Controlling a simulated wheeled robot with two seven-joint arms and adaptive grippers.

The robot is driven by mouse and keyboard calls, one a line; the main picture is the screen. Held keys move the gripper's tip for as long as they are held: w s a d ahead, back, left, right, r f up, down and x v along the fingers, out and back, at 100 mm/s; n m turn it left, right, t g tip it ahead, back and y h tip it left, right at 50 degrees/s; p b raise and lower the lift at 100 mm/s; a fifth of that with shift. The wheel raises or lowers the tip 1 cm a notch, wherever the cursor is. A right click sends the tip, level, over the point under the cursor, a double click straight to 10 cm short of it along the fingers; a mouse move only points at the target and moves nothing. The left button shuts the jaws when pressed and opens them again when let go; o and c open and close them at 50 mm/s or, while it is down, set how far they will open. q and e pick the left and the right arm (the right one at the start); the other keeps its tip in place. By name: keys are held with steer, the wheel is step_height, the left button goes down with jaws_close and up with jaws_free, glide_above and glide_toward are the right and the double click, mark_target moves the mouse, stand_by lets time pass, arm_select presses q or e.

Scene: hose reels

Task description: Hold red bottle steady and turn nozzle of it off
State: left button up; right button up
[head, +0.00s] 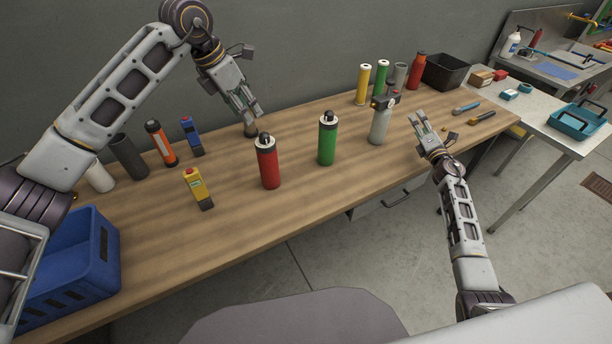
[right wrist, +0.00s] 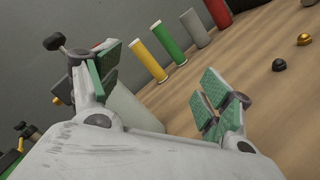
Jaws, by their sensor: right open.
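The red bottle (head: 268,168) stands upright near the middle of the table, with a black collar and a dark nozzle (head: 264,141) on top. My left gripper (head: 250,113) points down just behind the red bottle, apart from it. Its fingers look close together, and I cannot tell whether they are open. A small dark brown object (head: 250,131) shows right below its fingertips. My right gripper (head: 430,130) is open and empty over the right part of the table, well away from the red bottle. Its spread fingers also show in the right wrist view (right wrist: 155,95).
A green bottle (head: 327,140) and a grey bottle (head: 379,125) stand right of the red one. A yellow device (head: 195,187) lies to its left. A blue crate (head: 75,265) is at the left; a black bin (head: 446,72) and several cylinders stand at the back right.

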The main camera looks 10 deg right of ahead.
steer(key=s+a+n+y, duration=0.1)
steer(key=a+n+y, duration=0.45)
steer(key=a, duration=0.75)
steer(key=n+g+y, duration=0.7)
steer(key=n+y, duration=0.2)
steer(key=n, duration=0.7)
glide_toward(268, 159)
step_height(268, 159, down, 3)
steer(key=d, duration=0.3)
steer(key=shift+w+a+r, duration=0.1)
steer(key=shift+w+a, duration=0.05)
steer(key=shift+w, duration=0.15)
steer(key=shift+w, duration=0.1)
steer(key=shift+x, duration=6.9)
